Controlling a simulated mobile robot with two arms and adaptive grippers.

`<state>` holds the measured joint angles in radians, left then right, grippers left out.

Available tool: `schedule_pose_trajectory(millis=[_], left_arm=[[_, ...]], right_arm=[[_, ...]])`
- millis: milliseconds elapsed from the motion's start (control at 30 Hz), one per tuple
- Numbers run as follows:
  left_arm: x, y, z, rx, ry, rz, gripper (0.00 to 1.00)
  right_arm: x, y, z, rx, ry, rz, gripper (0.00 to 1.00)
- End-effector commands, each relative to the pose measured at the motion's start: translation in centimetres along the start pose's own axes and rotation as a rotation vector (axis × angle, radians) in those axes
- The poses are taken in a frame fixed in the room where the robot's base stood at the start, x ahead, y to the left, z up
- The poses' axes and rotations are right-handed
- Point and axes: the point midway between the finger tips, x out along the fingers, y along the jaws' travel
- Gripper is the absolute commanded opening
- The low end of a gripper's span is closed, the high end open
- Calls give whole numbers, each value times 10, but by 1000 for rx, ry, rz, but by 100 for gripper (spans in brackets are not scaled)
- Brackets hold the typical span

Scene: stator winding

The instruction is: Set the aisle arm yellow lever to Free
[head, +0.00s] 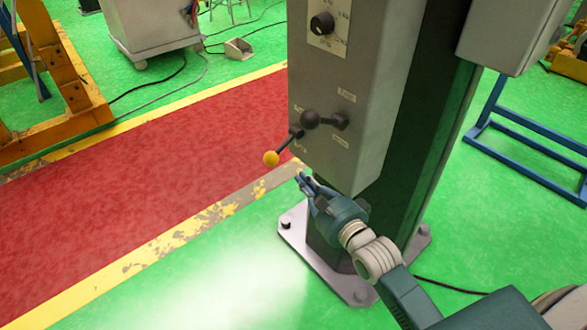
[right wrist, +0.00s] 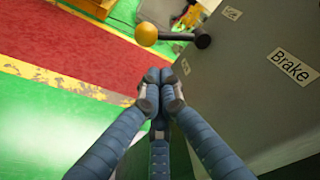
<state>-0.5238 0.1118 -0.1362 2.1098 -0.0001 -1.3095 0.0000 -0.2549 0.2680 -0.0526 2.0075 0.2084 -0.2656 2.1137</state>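The yellow-knobbed lever (head: 271,158) sticks out to the lower left from the grey control box (head: 345,70) on the column. Its knob also shows in the right wrist view (right wrist: 147,34), with a dark rod running right to a black pivot on the box. My right gripper (head: 302,178) is just below and right of the knob, apart from it. Its blue fingers meet at the tips (right wrist: 153,76) with nothing between them. My left gripper is out of view.
A "Brake" label (right wrist: 293,67) is on the box; other small labels are unreadable. A dark rotary knob (head: 322,23) is higher up. The column's bolted base plate (head: 292,240) is on the green floor. Open floor and a red aisle (head: 120,200) lie left.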

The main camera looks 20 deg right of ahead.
Motion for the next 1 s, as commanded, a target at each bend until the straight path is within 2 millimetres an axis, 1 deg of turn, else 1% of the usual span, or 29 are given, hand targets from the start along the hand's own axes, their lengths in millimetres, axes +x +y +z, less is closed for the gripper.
schedule_pose_trajectory(millis=[167, 300, 500, 600, 700, 1000], left_arm=[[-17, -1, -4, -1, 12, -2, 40], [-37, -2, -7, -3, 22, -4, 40], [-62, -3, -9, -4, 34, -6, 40], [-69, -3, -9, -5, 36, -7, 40], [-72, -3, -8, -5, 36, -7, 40], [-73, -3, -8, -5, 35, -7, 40]], right_arm=[[29, 0, 0, -3, -2, -3, 0], [55, 0, -1, -4, -2, -3, 0], [84, 0, 0, -5, -1, -1, 0], [91, 0, 0, -3, 0, -1, 0], [94, 0, 0, -3, 0, 0, 0], [94, 0, 0, -2, 0, 0, 0]])
